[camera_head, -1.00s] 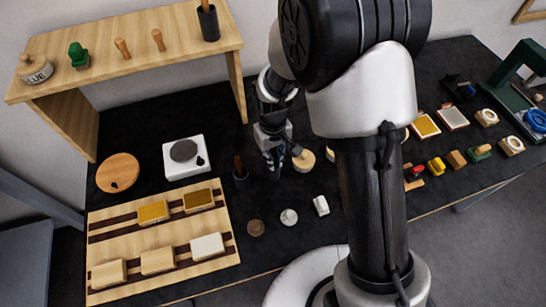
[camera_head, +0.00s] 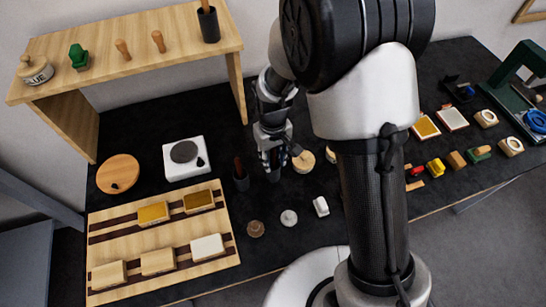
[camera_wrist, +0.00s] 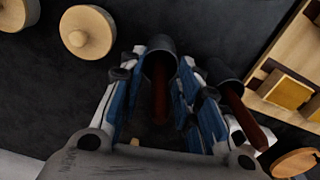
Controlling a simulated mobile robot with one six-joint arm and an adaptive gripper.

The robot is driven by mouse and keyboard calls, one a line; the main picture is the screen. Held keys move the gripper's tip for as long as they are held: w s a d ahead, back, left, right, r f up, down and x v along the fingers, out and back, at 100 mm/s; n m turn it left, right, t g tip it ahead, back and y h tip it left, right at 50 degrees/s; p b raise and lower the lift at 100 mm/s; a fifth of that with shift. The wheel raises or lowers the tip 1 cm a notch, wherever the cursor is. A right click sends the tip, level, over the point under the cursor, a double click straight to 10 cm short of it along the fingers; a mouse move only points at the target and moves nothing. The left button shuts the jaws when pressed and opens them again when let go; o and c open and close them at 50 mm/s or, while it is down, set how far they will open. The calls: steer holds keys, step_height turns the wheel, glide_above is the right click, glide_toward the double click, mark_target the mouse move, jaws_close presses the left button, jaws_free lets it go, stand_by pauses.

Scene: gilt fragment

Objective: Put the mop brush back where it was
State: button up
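The mop brush appears to be the reddish-brown handle (camera_wrist: 160,92) standing in a dark cup (camera_wrist: 160,48) between my fingers in the wrist view. My gripper (camera_wrist: 160,85) is open, with its blue-padded fingers on either side of the handle and gaps beside it. In the head view my gripper (camera_head: 273,160) points down over that cup (camera_head: 273,174), hiding most of it. A second dark cup (camera_head: 241,183) with a similar brown handle (camera_head: 238,167) stands just left; it also shows in the wrist view (camera_wrist: 222,72). Bristles are not visible.
A wooden shelf (camera_head: 130,45) holds another dark cup (camera_head: 210,29) with a handle. A round wooden piece (camera_head: 303,161) sits close right of my gripper. Black table is bare behind.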

step_height(320, 180, up, 12)
steer(key=shift+f+p, duration=0.15)
steer(key=shift+p, duration=1.1)
steer(key=s+d+r+m+t, duration=0.1)
steer(key=s+d+r, duration=0.25)
steer(key=r, duration=0.45)
steer(key=s+d+r+m+t, duration=0.1)
steer(key=s+d+r, duration=0.3)
steer(key=s, duration=0.4)
steer(key=s+d+r+m+t, duration=0.2)
steer(key=s+d+r, duration=0.3)
steer(key=s, duration=0.3)
steer(key=shift+m+t, duration=0.3)
steer(key=shift+m, duration=0.2)
steer(key=shift+d, duration=0.1)
